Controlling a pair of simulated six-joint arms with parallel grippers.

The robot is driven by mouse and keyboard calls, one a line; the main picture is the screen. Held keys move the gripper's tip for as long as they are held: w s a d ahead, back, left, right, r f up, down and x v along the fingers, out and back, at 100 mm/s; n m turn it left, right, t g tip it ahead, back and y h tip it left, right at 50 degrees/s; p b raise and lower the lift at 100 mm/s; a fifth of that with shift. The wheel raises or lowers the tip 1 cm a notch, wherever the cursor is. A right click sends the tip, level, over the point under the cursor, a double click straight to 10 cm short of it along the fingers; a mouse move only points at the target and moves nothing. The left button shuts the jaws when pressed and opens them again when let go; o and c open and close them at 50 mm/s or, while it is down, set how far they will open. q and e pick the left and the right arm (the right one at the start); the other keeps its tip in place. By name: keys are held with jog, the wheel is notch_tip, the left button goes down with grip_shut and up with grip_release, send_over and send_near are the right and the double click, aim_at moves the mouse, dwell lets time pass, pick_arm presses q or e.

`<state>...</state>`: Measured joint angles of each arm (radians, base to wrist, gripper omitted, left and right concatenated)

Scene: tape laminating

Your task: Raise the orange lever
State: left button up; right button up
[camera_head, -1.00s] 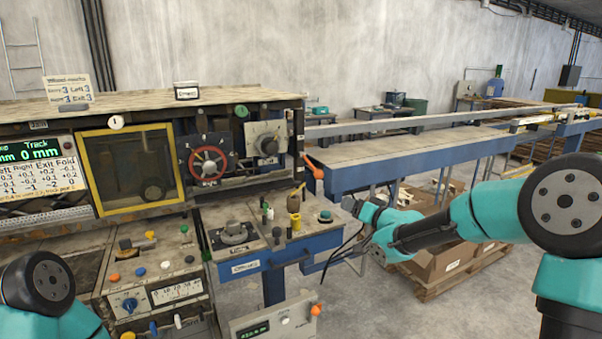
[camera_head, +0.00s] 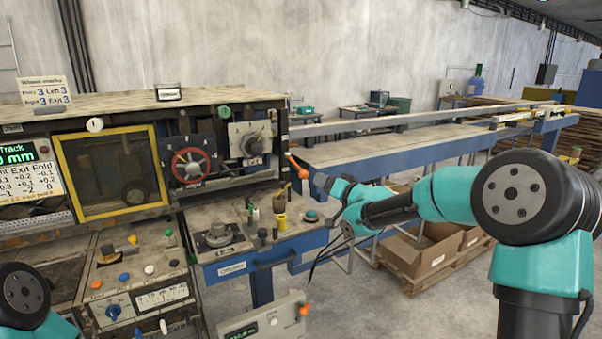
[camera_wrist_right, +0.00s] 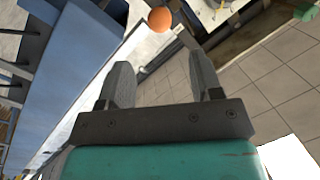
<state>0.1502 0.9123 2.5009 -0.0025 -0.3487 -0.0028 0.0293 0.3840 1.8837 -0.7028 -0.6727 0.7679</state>
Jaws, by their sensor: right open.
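The orange lever (camera_head: 300,168) is on the right end of the machine, a dark arm slanting down to the right with a round orange knob. The orange knob (camera_wrist_right: 159,19) also shows in the right wrist view, beyond and between the fingertips. My right gripper (camera_head: 320,181) is just right of the knob, apart from it as far as I can see. In the right wrist view my right gripper (camera_wrist_right: 160,75) is open, with nothing between its fingers. My left gripper is out of view; only part of my left arm shows at the lower left.
A second orange knob (camera_head: 304,310) is on the low box at the front. A yellow cup (camera_head: 281,222) and small bottles stand on the side bench below the lever. A blue conveyor table (camera_head: 400,150) extends behind my right gripper. Open cardboard boxes (camera_head: 425,255) sit on a pallet.

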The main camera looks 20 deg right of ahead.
aim_at(305, 173)
jog(key=x, duration=1.2)
jog(key=shift+w, duration=0.2)
grip_shut()
